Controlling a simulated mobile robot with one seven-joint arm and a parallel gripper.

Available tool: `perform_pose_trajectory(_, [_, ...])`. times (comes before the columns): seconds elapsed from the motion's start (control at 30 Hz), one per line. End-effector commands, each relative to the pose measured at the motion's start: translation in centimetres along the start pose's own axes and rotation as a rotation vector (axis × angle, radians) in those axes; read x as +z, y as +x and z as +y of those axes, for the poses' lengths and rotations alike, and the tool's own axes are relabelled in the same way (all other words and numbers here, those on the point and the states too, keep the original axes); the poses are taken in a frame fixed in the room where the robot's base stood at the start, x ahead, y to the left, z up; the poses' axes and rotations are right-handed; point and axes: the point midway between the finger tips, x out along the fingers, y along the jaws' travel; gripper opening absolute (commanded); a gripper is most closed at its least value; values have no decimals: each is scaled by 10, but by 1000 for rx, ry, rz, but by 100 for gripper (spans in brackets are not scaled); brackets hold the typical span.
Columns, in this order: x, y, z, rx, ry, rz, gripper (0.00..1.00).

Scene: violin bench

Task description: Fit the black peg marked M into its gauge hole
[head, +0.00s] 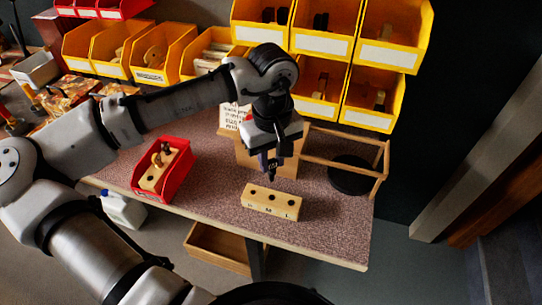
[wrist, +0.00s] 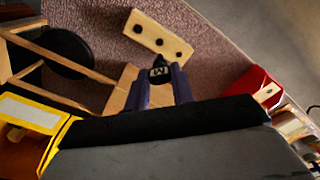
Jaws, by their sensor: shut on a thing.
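My gripper (head: 269,163) is shut on the black peg (wrist: 159,70), whose M mark faces the wrist camera. In the head view the peg (head: 272,176) points down, above and just behind the gauge block. The pale wooden gauge block (head: 271,209) lies on the bench with several dark holes in a row along its top; the letters M and L show on its front, and the leftmost letter is unclear.
A red bin (head: 182,184) with a wooden block and pegs stands left on the speckled bench top (head: 220,205). A wooden frame (head: 345,137) and a black disc (head: 350,177) are at the right. Yellow bins (head: 320,47) line the back. The bench's front edge is close to the gauge block.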

Motion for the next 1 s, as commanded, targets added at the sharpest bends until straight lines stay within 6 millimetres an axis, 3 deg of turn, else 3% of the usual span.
perform_pose_trajectory(0.07, [1,-2,1,3,1,-2,0])
perform_pose_trajectory(0.6, [0,50,0,1,0,-1,0])
perform_pose_trajectory(1.0, [0,58,0,0,0,0,0])
